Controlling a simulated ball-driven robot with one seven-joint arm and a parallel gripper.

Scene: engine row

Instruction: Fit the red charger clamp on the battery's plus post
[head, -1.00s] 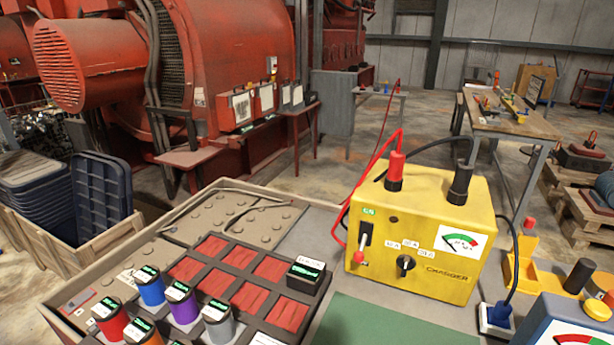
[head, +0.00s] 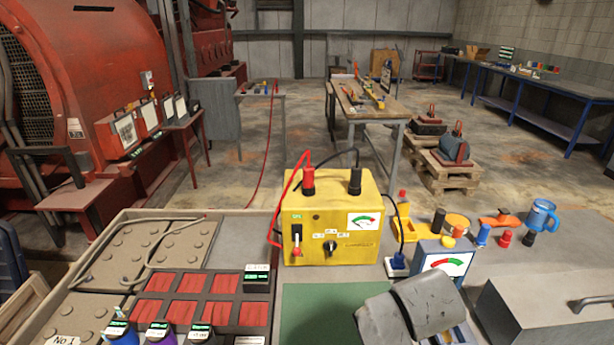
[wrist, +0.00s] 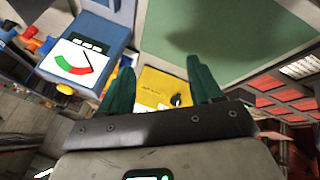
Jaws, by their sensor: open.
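The yellow charger (head: 330,222) stands on the bench with a red plug (head: 308,180) and a black plug (head: 355,181) on top. A red lead (head: 262,165) runs away over the floor to a small far table (head: 262,97). Small colored items lie on that table, too small to tell whether one is the red clamp. I cannot make out the battery or its plus post. My gripper (wrist: 160,62) has two green fingers, apart and empty, in the wrist view. The charger (wrist: 165,88) shows behind them there.
A green mat (head: 320,310) lies before the charger. A blue meter (head: 445,262) and a grey metal box (head: 550,300) stand to the right. Several fuses and red-filled slots (head: 200,300) are at left.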

